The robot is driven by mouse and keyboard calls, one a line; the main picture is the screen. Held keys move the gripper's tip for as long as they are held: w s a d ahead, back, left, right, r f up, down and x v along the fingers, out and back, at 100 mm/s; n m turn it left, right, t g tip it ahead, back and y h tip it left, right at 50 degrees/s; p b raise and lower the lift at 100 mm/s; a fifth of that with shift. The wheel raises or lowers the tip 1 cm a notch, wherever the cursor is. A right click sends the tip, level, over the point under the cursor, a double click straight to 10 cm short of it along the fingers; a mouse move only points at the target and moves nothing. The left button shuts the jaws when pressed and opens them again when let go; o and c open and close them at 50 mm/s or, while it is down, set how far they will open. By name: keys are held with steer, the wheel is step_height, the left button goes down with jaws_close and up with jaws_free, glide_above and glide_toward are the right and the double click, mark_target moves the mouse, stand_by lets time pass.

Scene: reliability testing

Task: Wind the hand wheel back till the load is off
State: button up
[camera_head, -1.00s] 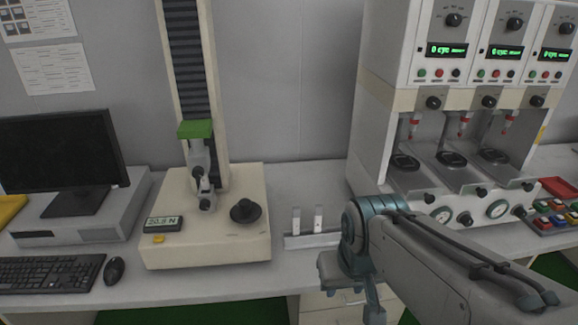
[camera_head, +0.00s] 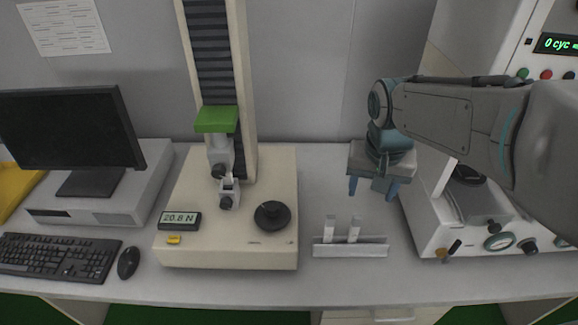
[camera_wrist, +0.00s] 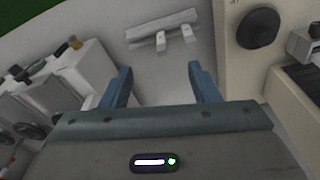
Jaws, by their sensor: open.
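The black hand wheel (camera_head: 272,216) lies on the right of the cream base of the force tester (camera_head: 225,250). It also shows at the top right of the wrist view (camera_wrist: 258,28). The display (camera_head: 179,220) on the tester reads about 20.8 N. The green-topped crosshead (camera_head: 217,120) sits on the column above two grey grips (camera_head: 228,190); whether they hold a specimen is too small to tell. My gripper (camera_head: 373,190) is open and empty, pointing down above the bench, right of the wheel and apart from it. Its two blue fingers show in the wrist view (camera_wrist: 162,85).
A rack (camera_head: 350,248) with two pale upright strips stands between the tester and the cycling machine (camera_head: 470,240) at the right. A monitor (camera_head: 62,130), keyboard (camera_head: 55,255) and mouse (camera_head: 128,263) are at the left. Bare bench shows behind the rack.

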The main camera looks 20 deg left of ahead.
steer(key=w+a+p, duration=0.1)
steer(key=w+a, duration=0.2)
steer(key=a, duration=0.6)
steer(key=n+g+p, duration=0.1)
steer(key=g+p, duration=0.1)
glide_above(271, 206)
steer(key=f, duration=0.2)
step_height(271, 206, down, 13)
steer(key=shift+f+p, duration=0.2)
steer(key=shift+p, duration=1)
steer(key=shift+c, duration=0.4)
steer(key=c, duration=0.9)
